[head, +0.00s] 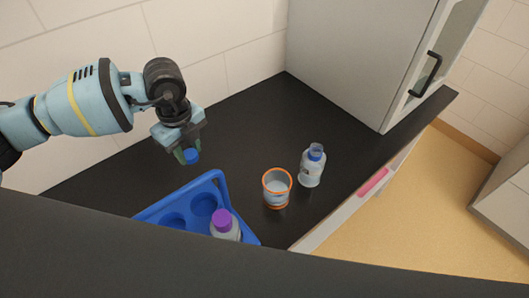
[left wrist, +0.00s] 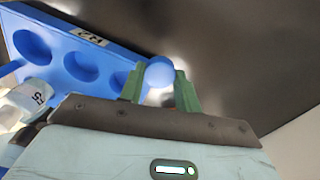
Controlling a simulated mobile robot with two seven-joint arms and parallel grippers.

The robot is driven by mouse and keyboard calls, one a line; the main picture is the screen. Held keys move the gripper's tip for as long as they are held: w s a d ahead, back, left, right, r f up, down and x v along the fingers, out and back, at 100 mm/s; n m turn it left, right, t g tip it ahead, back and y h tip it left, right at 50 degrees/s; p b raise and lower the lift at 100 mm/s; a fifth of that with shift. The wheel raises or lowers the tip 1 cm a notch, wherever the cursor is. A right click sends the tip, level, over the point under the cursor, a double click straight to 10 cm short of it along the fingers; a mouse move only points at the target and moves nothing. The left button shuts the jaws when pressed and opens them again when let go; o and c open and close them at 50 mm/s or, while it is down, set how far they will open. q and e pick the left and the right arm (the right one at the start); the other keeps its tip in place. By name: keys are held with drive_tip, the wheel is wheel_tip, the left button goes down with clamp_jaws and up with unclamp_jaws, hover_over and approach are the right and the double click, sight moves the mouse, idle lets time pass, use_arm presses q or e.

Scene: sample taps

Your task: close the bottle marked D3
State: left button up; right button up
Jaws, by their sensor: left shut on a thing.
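My left gripper (head: 186,154) is shut on a small round blue cap (head: 192,157), held above the dark worktop behind the blue rack. The left wrist view shows the blue cap (left wrist: 159,73) between the green fingertips (left wrist: 160,90). Another bottle (head: 225,228) with a purple cap stands in the rack's near right part. I cannot read D3 on either bottle. My right gripper is not in view.
The blue rack (head: 150,212) has empty round holes; its tag (left wrist: 90,37) shows in the left wrist view. An orange-rimmed clear cup (head: 277,190) stands between rack and pale bottle. A grey cabinet (head: 358,60) stands behind right. The worktop (head: 255,130) behind the cup is clear.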

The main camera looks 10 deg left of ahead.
use_arm(q)
drive_tip(key=shift+d, duration=0.1)
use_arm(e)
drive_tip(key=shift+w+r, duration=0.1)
